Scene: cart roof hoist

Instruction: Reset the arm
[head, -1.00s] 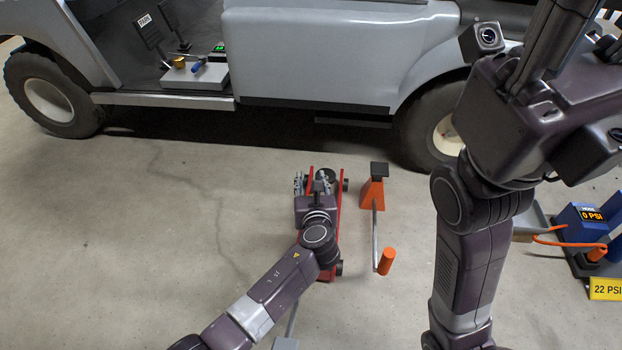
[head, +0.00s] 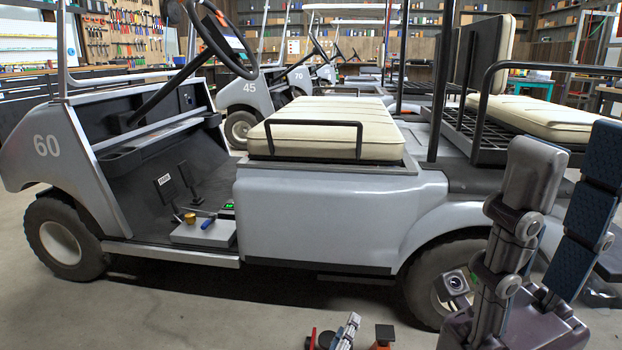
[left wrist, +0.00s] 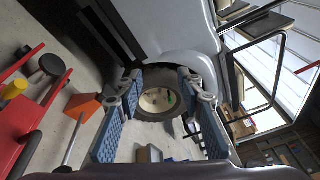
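My left gripper (head: 345,332) shows only in part at the bottom edge of the head view, beside the red floor jack (head: 312,341). In the left wrist view its two blue-padded fingers (left wrist: 160,82) stand apart with nothing between them; the cart's rear wheel (left wrist: 157,98) shows beyond the gap. My right gripper (head: 568,160) stands at the lower right of the head view, fingers pointing up and apart, with nothing held. The left arm's links are out of the head view.
The grey golf cart (head: 310,220) fills the middle, with a small box (head: 203,233) on its floor. An orange jack stand (head: 382,338) is at the bottom edge; it also shows in the left wrist view (left wrist: 84,106). Bare floor (head: 190,325) lies in front at left.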

